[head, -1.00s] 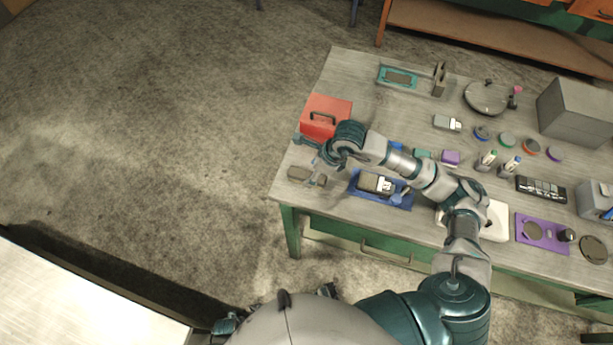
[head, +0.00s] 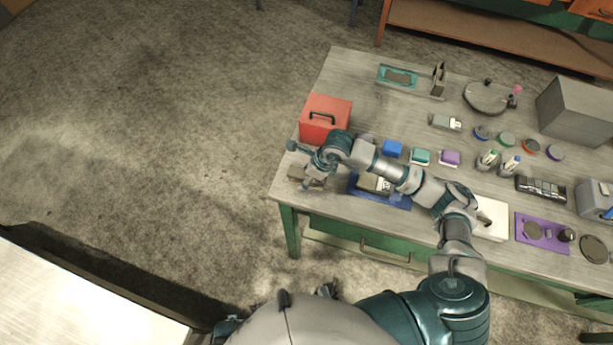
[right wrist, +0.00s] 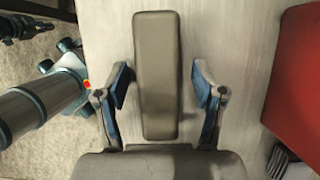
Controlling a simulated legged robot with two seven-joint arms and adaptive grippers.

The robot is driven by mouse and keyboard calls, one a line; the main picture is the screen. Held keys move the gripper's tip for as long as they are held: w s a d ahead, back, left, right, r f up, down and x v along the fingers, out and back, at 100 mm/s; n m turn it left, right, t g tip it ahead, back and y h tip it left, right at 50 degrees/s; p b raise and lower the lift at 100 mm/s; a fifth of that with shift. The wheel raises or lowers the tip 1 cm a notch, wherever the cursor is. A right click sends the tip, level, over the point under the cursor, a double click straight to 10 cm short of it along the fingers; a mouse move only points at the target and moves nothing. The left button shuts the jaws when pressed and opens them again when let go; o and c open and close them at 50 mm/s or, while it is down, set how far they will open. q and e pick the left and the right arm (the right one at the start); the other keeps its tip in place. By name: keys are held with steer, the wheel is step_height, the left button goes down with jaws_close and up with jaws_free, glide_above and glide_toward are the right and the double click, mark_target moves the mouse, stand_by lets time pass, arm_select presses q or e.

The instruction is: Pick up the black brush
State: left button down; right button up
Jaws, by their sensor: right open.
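A long dark grey block with rounded corners, which looks like the black brush (right wrist: 158,60), lies flat on the table. In the head view the brush (head: 296,172) is at the table's left front corner, partly covered by my right gripper (head: 309,181). In the right wrist view my right gripper (right wrist: 161,80) is open, with one blue-padded finger on each side of the brush. Gaps show between both pads and the brush.
A red box (head: 338,106) with a black handle stands just behind my right gripper. A blue tray (head: 397,201) holding a dark object lies to the right, partly under my arm. Small coloured blocks and tools fill the table further right. Floor lies beyond the left edge.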

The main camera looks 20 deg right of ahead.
steer(key=shift+f, duration=0.15)
stand_by(0.3)
steer(key=shift+s+f, duration=0.1)
steer(key=shift+s, duration=0.05)
jaws_close()
